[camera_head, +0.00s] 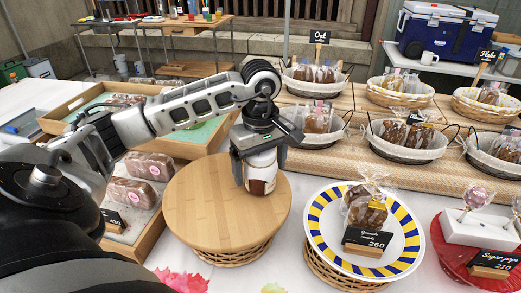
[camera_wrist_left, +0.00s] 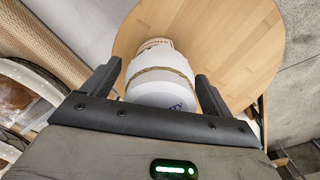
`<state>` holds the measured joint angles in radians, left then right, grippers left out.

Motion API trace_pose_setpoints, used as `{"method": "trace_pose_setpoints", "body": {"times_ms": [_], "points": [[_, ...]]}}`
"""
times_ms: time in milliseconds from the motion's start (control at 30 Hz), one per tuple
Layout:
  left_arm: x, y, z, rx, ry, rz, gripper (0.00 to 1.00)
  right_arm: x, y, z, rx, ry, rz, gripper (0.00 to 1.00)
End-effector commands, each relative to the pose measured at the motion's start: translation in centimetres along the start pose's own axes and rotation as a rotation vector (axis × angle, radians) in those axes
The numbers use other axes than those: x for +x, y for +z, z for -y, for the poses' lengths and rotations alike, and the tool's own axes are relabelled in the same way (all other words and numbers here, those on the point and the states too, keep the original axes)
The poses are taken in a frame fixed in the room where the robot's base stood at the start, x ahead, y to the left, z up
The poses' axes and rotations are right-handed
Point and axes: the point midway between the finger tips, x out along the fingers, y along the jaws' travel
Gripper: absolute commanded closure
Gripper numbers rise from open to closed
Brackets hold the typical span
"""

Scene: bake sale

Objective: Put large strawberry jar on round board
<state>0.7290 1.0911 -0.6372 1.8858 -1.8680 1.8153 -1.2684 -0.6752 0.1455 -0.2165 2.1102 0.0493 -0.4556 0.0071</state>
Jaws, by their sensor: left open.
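The large strawberry jar (camera_head: 262,174) is a white-topped jar with a brown and white label, standing upright on the round board or just above it; I cannot tell if its base touches. The round wooden board (camera_head: 205,205) rests on a wicker basket in the middle of the head view. My left gripper (camera_head: 262,150) is over the jar from above, open, with a finger on each side of it. In the left wrist view the jar (camera_wrist_left: 160,78) lies between the open fingers, with the board (camera_wrist_left: 235,40) behind it. My right gripper is not seen.
A blue-and-yellow striped plate (camera_head: 325,245) with a bagged treat and price sign stands right of the board. A wooden tray (camera_head: 150,235) of wrapped loaves is to the left. Several lined baskets of baked goods stand behind on a stepped display (camera_head: 350,165).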

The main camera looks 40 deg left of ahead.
Motion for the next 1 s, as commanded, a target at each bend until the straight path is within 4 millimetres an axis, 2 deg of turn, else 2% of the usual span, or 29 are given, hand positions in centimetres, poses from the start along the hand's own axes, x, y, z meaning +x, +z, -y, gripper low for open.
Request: {"method": "trace_pose_setpoints", "body": {"times_ms": [167, 367, 433, 533, 700, 1000], "points": [[-2.9, -0.1, -0.1, 0.0, 0.007, -0.002, 0.14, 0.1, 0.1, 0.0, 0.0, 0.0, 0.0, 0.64], [-7.3, 0.0, -0.1, 0.001, 0.008, -0.001, 0.14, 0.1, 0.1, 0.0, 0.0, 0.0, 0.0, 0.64], [-9.1, 0.0, -0.1, 0.0, 0.006, -0.003, 0.14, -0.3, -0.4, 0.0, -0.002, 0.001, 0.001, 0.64], [-10.7, -0.1, 0.0, -0.001, 0.004, -0.003, 0.14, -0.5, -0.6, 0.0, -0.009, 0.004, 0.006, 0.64], [-11.9, 0.0, 0.0, -0.001, 0.002, -0.001, 0.14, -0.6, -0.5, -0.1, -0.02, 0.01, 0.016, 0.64], [-12.0, 0.0, 0.0, 0.0, 0.0, 0.0, 0.14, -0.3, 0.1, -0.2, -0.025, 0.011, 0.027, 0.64]]}}
